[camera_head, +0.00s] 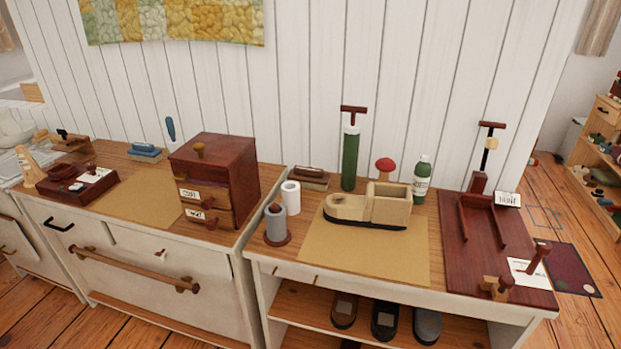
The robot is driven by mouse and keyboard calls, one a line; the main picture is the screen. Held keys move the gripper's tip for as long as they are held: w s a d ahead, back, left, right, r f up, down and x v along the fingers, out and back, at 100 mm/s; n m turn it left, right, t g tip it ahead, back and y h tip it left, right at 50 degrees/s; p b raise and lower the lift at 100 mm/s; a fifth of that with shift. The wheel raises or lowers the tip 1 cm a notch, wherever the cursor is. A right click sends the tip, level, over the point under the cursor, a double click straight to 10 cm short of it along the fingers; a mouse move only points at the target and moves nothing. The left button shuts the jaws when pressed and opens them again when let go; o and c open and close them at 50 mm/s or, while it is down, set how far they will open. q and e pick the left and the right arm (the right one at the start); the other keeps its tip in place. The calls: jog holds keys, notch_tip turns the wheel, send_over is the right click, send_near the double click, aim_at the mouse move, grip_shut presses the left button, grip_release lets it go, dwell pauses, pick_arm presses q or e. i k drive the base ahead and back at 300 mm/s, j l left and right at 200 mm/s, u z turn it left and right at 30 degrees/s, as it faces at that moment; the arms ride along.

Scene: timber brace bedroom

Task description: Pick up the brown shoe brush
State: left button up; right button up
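A brown-topped block that looks like the brown shoe brush (309,171) lies at the back of the right-hand cabinet top, close to the white panelled wall. It appears to rest on a paler block or stand; the details are too small to tell. It sits right of the dark red drawer box and left of the green pump. Neither of my grippers shows in the head view.
A green pump (350,158), a white cylinder (291,197), a grey cylinder on a red base (276,225) and a beige boot-shaped block (368,208) stand near the brush. The drawer box (214,177) rises to its left. The tan mat's (350,258) front is clear.

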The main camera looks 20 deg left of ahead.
aim_at(310, 177)
jog(key=i+l, duration=0.2)
jog(key=i, duration=0.3)
jog(key=i+l+z, duration=0.1)
jog(key=i, duration=0.4)
jog(key=l, duration=0.1)
